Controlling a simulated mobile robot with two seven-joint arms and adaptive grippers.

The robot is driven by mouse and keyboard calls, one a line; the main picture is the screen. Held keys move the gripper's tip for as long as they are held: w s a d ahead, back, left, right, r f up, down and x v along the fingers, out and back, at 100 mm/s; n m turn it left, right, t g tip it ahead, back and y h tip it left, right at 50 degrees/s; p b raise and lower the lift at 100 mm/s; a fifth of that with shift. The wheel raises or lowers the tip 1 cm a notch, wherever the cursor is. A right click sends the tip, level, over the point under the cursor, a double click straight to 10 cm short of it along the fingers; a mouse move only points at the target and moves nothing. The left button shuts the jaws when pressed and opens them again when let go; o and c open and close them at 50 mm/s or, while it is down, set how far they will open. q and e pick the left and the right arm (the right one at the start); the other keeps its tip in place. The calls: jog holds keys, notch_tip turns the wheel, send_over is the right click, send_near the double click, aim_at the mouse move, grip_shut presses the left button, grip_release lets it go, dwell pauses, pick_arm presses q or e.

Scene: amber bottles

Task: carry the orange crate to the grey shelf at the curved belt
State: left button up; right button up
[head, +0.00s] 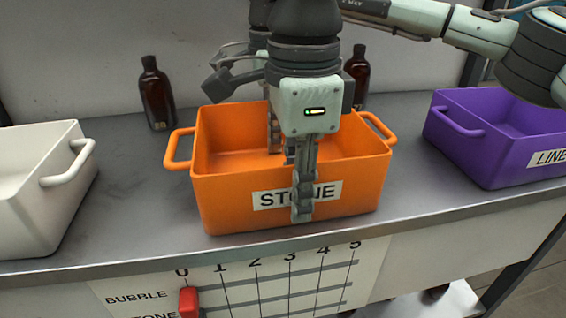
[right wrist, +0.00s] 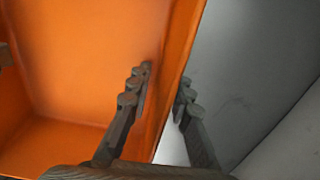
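The orange crate (head: 230,190), labelled STONE, stands upright at the front of the grey counter, with a handle on each side. My left gripper (head: 302,208) is over its front wall, shut on it, with one finger outside across the label. Its inner finger is mostly hidden. My right gripper (head: 273,140) is behind it at the crate's far wall, largely hidden in the head view. In the right wrist view the right gripper (right wrist: 167,80) has a finger on each side of the crate wall (right wrist: 178,50), close against it. The grey shelf and curved belt are not recognisable here.
A white crate (head: 35,210) stands at the left and a purple crate (head: 480,155) at the right, with counter (head: 130,200) free between. Amber bottles (head: 157,95) (head: 357,75) stand behind. A scale panel with a red slider (head: 188,302) is on the counter's front.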

pick_arm(q)
grip_shut()
pick_arm(e)
grip_shut()
pick_arm(q)
jog(key=shift+r, duration=0.1)
pick_arm(e)
jog(key=shift+r, duration=0.1)
